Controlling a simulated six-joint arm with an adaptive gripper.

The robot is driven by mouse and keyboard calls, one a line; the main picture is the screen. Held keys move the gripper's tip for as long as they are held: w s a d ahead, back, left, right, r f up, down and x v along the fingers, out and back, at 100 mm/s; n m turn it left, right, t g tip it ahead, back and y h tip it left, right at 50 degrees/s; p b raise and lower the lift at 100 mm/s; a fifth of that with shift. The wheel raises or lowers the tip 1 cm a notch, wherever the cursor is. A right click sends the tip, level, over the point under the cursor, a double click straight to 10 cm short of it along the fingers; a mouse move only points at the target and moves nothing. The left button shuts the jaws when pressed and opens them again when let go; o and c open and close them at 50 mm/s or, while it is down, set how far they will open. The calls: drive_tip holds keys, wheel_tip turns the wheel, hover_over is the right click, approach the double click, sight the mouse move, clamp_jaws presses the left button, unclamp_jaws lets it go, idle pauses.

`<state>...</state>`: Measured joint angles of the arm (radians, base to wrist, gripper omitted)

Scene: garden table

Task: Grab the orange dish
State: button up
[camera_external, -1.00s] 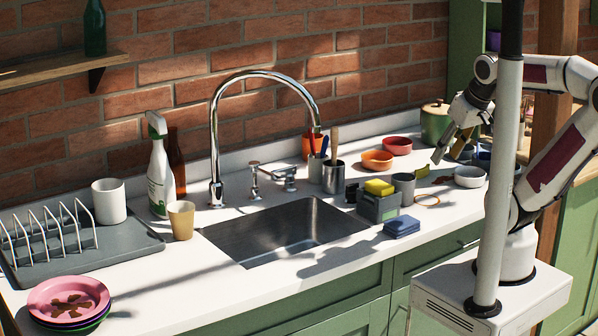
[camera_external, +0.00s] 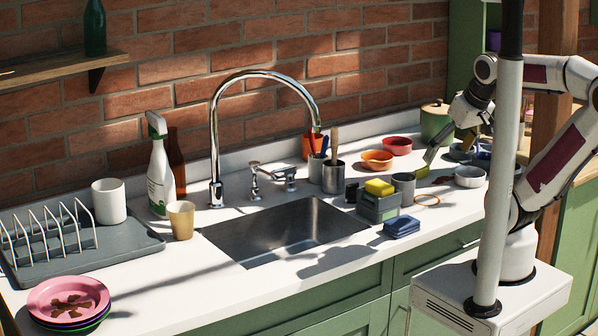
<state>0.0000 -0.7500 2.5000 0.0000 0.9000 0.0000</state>
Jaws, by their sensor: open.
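The orange dish (camera_external: 377,161) is a small round bowl on the white counter, right of the faucet and near the back wall. It stands upright, and no contents are visible in it. My gripper (camera_external: 436,152) is to the right of the dish, low over the counter and pointing down. It is open, and nothing shows between its fingers. A gap separates it from the dish. One finger is clear; the other is partly hidden against the arm and the things behind.
A red bowl (camera_external: 398,146) stands just behind the orange dish. A grey-white bowl (camera_external: 469,176) is right of my gripper. A green pot (camera_external: 436,121) stands behind.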

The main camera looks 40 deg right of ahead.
drive_tip(key=shift+w, duration=0.15)
drive_tip(key=w+d+f+t+h, duration=0.15)
drive_tip(key=w+d, duration=0.35)
drive_tip(key=w, duration=0.6)
drive_tip(key=w+d+f+t+h, duration=0.15)
drive_tip(key=w+d, duration=0.35)
drive_tip(key=w, duration=0.6)
drive_tip(key=t+y, duration=0.3)
approach(388, 154)
drive_tip(key=a, duration=0.3)
drive_tip(key=w+a, duration=0.1)
drive_tip(key=shift+a+f, duration=0.2)
drive_tip(key=shift+f, duration=0.1)
drive_tip(key=shift+w+f+t, duration=0.3)
drive_tip(key=shift+f, duration=0.2)
drive_tip(key=shift+w, duration=0.1)
drive_tip(key=shift+x, duration=1.2)
